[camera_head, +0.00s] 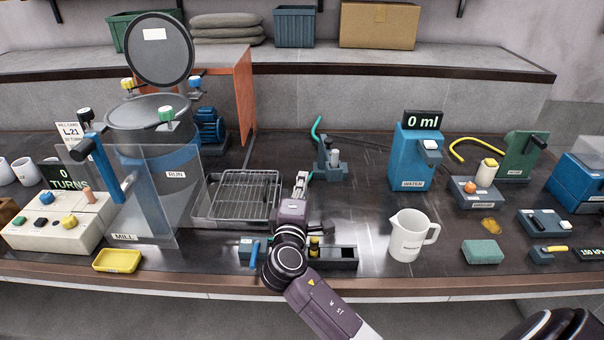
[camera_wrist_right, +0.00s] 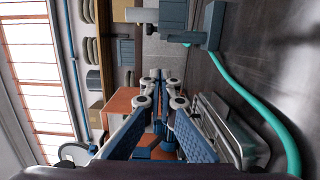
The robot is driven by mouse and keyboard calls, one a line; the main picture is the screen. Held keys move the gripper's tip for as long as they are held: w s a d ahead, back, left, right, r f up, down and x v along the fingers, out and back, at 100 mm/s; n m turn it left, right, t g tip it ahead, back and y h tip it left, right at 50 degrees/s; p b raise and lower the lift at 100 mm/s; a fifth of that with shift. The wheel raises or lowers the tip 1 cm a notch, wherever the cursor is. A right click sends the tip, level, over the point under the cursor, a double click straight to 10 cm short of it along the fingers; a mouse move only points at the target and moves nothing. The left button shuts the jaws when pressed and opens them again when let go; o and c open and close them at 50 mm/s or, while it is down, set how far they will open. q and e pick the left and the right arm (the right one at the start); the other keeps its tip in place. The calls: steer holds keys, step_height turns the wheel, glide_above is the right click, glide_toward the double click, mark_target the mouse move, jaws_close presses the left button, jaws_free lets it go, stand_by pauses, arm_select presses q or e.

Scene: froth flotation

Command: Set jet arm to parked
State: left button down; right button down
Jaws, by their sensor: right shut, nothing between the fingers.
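A small grey-blue stand (camera_head: 333,168) with a teal hose rising from it stands on the middle of the bench; I take it for the jet unit, but cannot tell its arm's setting. A similar grey-blue block shows in the right wrist view (camera_wrist_right: 213,25), with the teal hose (camera_wrist_right: 255,100) curving down the right. My right gripper (camera_head: 301,180) is shut and empty, just left of and nearer than the stand, beside the wire-rack tray. Its fingers also meet in the right wrist view (camera_wrist_right: 158,85). My left gripper is out of view.
The wire-rack tray (camera_head: 204,213) lies left of my gripper. A dark open box (camera_head: 340,264) and a blue-handled block (camera_head: 252,249) sit at the front. A white jug (camera_head: 408,240) and the blue water dispenser (camera_head: 413,155) stand right. The clear-walled mill (camera_head: 150,215) stands left.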

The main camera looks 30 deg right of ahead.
mark_target(329, 151)
steer(key=w+d+p, duration=0.4)
steer(key=w+d, duration=0.1)
steer(key=d, duration=0.3)
steer(key=shift+d, duration=0.35)
steer(key=shift+d, duration=0.1)
